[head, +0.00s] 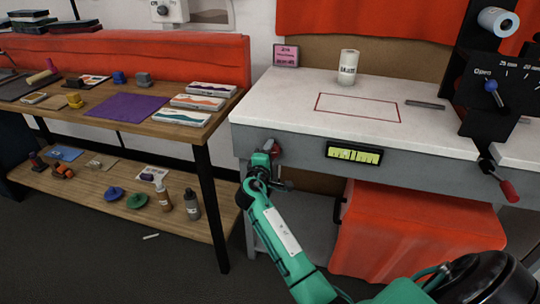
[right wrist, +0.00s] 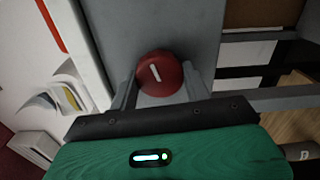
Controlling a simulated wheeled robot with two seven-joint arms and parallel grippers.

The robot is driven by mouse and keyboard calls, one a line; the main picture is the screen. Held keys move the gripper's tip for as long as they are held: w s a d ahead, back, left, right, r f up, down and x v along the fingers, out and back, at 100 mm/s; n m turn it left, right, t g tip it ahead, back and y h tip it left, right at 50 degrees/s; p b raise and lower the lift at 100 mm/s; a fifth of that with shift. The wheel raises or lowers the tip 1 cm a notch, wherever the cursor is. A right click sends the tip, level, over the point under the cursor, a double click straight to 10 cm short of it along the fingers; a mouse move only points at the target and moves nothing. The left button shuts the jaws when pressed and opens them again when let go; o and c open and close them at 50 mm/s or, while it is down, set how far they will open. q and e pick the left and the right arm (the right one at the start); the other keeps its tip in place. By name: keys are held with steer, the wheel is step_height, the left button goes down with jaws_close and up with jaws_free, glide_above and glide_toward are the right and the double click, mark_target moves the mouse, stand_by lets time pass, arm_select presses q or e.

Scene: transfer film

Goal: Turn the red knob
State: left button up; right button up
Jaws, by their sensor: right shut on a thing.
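The red knob (head: 276,149) sits on the grey front face of the white-topped table (head: 300,95), near its left end. In the right wrist view the knob (right wrist: 160,73) is round, with a short white mark that leans slightly from vertical. My right gripper (head: 272,157) is at the knob, its green arm coming from the lower right. In the right wrist view its two grey fingers stand on either side of the knob, shut on it. Part of the knob's lower edge is near the gripper's dark palm. My left gripper is not in view.
A yellow-green gauge (head: 354,153) is on the same front face. A red-handled lever (head: 505,187) hangs at the right. A red-covered box (head: 415,230) stands below. A wooden shelf table (head: 130,108) with many items stands at the left.

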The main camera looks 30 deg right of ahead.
steer(key=shift+f, duration=0.1)
steer(key=o, duration=1)
steer(key=v, duration=1.3)
steer(key=shift+s+a, duration=0.25)
steer(key=shift+s, duration=0.05)
